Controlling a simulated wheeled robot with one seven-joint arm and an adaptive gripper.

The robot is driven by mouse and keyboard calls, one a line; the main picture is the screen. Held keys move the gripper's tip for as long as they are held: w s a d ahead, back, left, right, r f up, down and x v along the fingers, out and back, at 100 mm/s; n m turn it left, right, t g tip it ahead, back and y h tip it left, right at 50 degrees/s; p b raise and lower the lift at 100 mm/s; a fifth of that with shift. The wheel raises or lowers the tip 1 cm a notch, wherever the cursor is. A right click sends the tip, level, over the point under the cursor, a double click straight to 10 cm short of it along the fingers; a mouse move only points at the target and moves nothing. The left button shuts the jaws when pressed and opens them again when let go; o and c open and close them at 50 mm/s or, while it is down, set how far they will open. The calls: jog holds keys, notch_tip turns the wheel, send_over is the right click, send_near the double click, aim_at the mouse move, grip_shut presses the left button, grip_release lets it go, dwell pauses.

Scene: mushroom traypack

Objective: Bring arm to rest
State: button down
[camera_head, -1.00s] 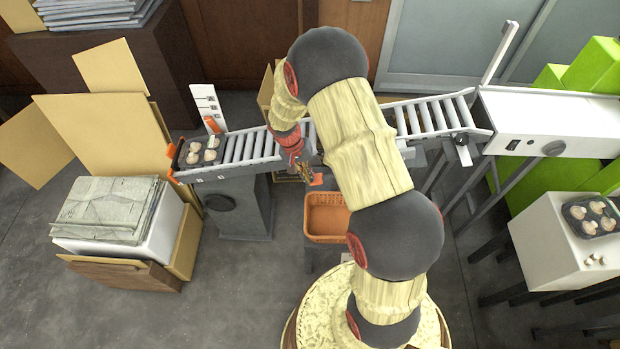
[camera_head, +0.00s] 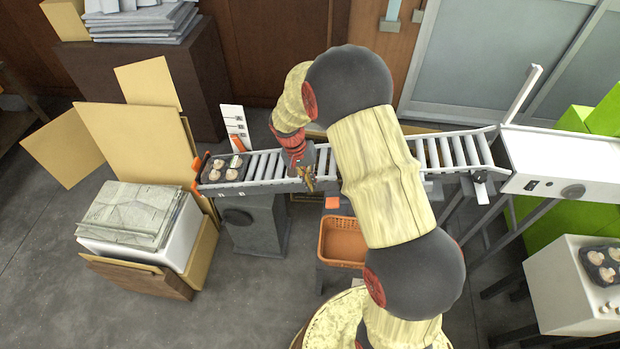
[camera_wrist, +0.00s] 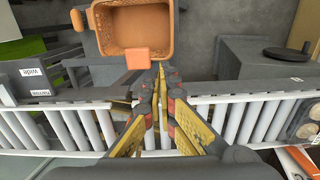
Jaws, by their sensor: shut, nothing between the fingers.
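My arm reaches up and over the roller conveyor (camera_head: 440,152) in the head view. My gripper (camera_head: 310,187) points down at the conveyor's near edge, and no object shows in it. In the wrist view the fingers of my gripper (camera_wrist: 158,75) come together at the tips, shut and empty, above the near side of the rollers (camera_wrist: 75,128). The orange basket (camera_head: 343,240) stands on the near side of the conveyor, apart from the gripper. It also shows at the top of the wrist view (camera_wrist: 138,60).
A dark tray of mushrooms (camera_head: 213,178) sits at the conveyor's left end. Another mushroom tray (camera_head: 592,255) is on a white table (camera_head: 560,310) at the right. A white machine (camera_head: 555,160) adjoins the conveyor's right end. Cardboard (camera_head: 140,140) leans at the left.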

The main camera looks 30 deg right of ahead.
dwell(0.3)
jog(key=s+a+r+n+t+y, duration=0.1)
jog(key=s+a+r+n+t, duration=0.2)
jog(key=s+r, duration=0.9)
jog(key=s+a+r+n+t+y, duration=0.1)
jog(key=s+a+r+n+t, duration=0.2)
jog(key=s+a+r, duration=0.4)
jog(key=s+r+t, duration=0.1)
jog(key=s+r, duration=0.4)
jog(key=r, duration=0.7)
jog(key=shift+r+n+y, duration=0.2)
jog(key=shift+n+y, duration=0.1)
jog(key=shift+n, duration=0.1)
jog(key=shift+w+a, duration=0.1)
